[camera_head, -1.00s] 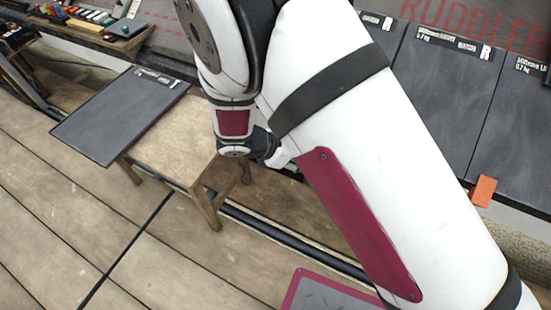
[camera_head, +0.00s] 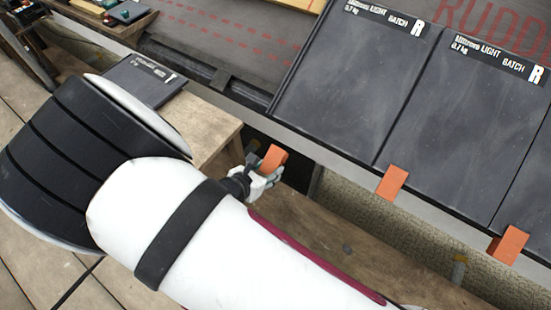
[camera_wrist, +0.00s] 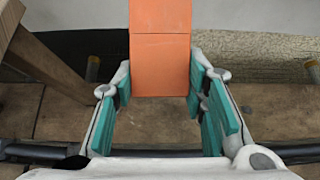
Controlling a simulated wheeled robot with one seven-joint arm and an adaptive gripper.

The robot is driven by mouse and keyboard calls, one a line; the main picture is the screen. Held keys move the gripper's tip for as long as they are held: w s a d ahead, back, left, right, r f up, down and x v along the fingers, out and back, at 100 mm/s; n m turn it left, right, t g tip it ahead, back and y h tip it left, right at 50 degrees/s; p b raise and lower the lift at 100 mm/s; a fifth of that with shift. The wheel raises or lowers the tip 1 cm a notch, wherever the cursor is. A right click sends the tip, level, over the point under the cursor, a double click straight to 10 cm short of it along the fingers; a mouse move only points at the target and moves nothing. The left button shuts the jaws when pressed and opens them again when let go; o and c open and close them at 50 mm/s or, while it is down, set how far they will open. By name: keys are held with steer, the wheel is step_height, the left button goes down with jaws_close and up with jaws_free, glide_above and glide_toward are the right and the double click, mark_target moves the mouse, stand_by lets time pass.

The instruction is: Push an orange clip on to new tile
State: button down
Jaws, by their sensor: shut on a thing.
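My gripper (camera_head: 268,174) is shut on an orange clip (camera_head: 273,157), below and left of the leftmost roof tile in the head view. In the wrist view the clip (camera_wrist: 160,62) stands between the teal finger pads of my gripper (camera_wrist: 160,92) and reaches up past the top edge. The leftmost dark tile (camera_head: 345,80) lies on the roof with a "BATCH R" label; an orange clip (camera_head: 392,183) sits at its lower right corner, by the seam with the neighbouring tile. The clip in my gripper appears apart from the tiles.
A second tile (camera_head: 460,130) bears the same label. Another orange clip (camera_head: 508,244) sits on the lower edge to the right. A wooden bench (camera_head: 205,125) with a loose dark tile (camera_head: 150,82) stands left of my gripper. Wooden boards lie below.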

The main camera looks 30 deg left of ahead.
mark_target(275, 155)
steer(key=shift+w+d+r+p, duration=0.1)
steer(key=shift+w+r+p, duration=0.1)
steer(key=shift+w+r, duration=0.4)
steer(key=shift+w+d+r+p, duration=0.15)
steer(key=shift+w+r, duration=0.1)
steer(key=shift+w, duration=0.7)
steer(key=shift+w+a+r+p, duration=0.1)
steer(key=shift+w+r+p, duration=0.1)
steer(key=shift+w+r, duration=0.4)
steer(key=shift+w+d+r, duration=0.1)
steer(key=shift+w+r, duration=0.3)
steer(key=shift+w, duration=0.35)
steer(key=shift+w+d+r, duration=0.1)
steer(key=shift+w+r, duration=0.25)
steer(key=shift+w, duration=0.35)
steer(key=shift+w+r, duration=0.4)
steer(key=shift+w, duration=0.35)
stand_by(2.1)
steer(key=c, duration=0.9)
jaws_free()
steer(key=shift+s, duration=0.1)
steer(key=shift+s+a+r+p, duration=0.1)
steer(key=shift+s+r+p, duration=0.5)
steer(key=shift+r+p, duration=0.3)
steer(key=shift+s+r+p, duration=0.6)
steer(key=shift+r+p, duration=0.15)
steer(key=shift+r, duration=0.3)
steer(key=shift+s+a+r+p, duration=0.1)
steer(key=shift+s+r+p, duration=0.5)
steer(key=shift+r+p, duration=0.3)
